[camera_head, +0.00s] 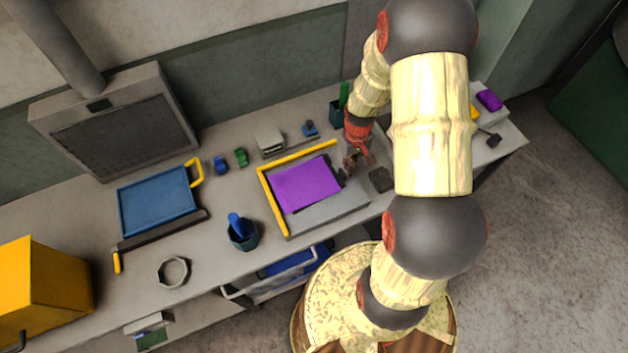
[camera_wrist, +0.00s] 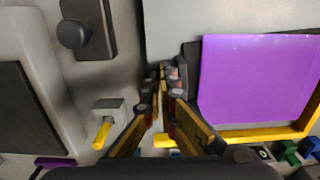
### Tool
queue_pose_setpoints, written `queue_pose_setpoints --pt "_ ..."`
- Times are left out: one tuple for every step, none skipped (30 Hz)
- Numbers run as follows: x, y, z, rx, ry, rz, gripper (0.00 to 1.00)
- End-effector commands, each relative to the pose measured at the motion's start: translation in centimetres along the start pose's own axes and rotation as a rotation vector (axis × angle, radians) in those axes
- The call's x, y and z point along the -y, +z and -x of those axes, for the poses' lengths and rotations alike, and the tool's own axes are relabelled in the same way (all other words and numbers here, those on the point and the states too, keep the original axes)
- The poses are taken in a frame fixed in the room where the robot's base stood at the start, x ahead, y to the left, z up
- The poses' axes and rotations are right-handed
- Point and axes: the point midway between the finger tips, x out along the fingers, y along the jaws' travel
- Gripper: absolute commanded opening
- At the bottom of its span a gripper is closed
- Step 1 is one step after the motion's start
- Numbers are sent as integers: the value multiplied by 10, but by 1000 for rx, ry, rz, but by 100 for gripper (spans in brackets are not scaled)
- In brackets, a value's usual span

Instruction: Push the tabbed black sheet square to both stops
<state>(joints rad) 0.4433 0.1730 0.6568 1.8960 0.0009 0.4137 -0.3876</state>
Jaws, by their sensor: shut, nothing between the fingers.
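The black sheet (camera_wrist: 190,59) lies mostly hidden under a purple sheet (camera_head: 305,183) on a grey plate (camera_head: 331,208). Its dark edge and tab show on the side by my gripper. A yellow L-shaped stop pair (camera_head: 270,205) borders the plate on its left and far sides; it also shows in the wrist view (camera_wrist: 240,135). My gripper (camera_head: 354,158) is shut and empty, low beside the tab side of the sheets. In the wrist view its fingertips (camera_wrist: 163,73) are just left of the black edge; I cannot tell whether they touch it.
A dark block (camera_head: 381,179) lies right of the plate. A dark cup with a green item (camera_head: 340,108) stands behind my gripper. Small clips and a grey box (camera_head: 269,142) sit behind.

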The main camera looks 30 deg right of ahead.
Motion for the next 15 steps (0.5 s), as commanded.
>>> queue_pose_setpoints --pt "2 0 0 0 0 1 0" --pt "3 0 0 0 0 1 0" --pt "4 0 0 0 0 1 0" --pt "5 0 0 0 0 1 0" --pt "6 0 0 0 0 1 0" --pt "8 0 0 0 0 1 0" --pt "8 0 0 0 0 1 0" --pt "9 0 0 0 0 1 0" --pt "11 0 0 0 0 1 0" --pt "12 0 0 0 0 1 0" --pt "12 0 0 0 0 1 0" --pt "14 0 0 0 0 1 0" --pt "14 0 0 0 0 1 0" --pt "16 0 0 0 0 1 0" --pt "17 0 0 0 0 1 0"
